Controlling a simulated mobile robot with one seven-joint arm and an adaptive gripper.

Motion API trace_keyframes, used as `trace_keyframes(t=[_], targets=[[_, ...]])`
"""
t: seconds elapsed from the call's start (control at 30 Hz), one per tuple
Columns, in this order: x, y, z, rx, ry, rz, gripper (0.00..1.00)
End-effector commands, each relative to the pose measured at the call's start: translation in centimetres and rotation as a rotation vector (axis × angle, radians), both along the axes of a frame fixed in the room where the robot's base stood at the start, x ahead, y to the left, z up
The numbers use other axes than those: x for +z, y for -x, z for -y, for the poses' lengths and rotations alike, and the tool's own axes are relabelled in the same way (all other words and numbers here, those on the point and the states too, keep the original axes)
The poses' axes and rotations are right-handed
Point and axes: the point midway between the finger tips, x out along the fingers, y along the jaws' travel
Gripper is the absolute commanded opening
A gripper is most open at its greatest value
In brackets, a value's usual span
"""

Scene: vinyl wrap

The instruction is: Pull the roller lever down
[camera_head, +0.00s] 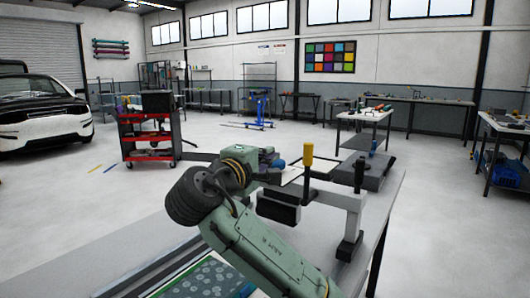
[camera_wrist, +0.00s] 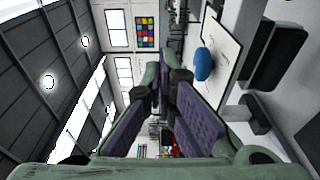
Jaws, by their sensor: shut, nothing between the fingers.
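The lever is an upright post with a yellow grip (camera_head: 308,153) in the head view, standing on a roller device with a grey frame (camera_head: 335,197) at the near right of the bench. The yellow grip is not clearly visible in the wrist view. My gripper (camera_head: 271,158) is left of the lever at about the grip's height, with a gap between them. In the wrist view my gripper (camera_wrist: 166,82) shows its purple finger pads; it is shut and empty. My arm hides part of the bench.
A dark block (camera_head: 278,207) juts from the device's front left. A blue knob (camera_head: 281,164) and a white sheet (camera_head: 291,175) lie close to the gripper; both show in the wrist view. A red cart (camera_head: 150,140) stands farther back.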

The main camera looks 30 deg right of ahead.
Motion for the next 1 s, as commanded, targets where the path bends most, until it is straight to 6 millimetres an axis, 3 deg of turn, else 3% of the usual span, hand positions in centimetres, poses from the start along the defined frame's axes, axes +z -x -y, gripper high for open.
trace_keyframes(t=[0.27,0.4,0.53,1.0], targets=[[0.3,-2.9,5.3,-0.004,-0.002,-0.003,0.0],[0.3,-0.6,5.6,-0.002,0.001,0.001,0.0],[0.1,0.5,5.8,-0.001,0.0,0.0,0.0],[0.0,1.0,5.8,0.0,-0.001,0.002,0.0]])
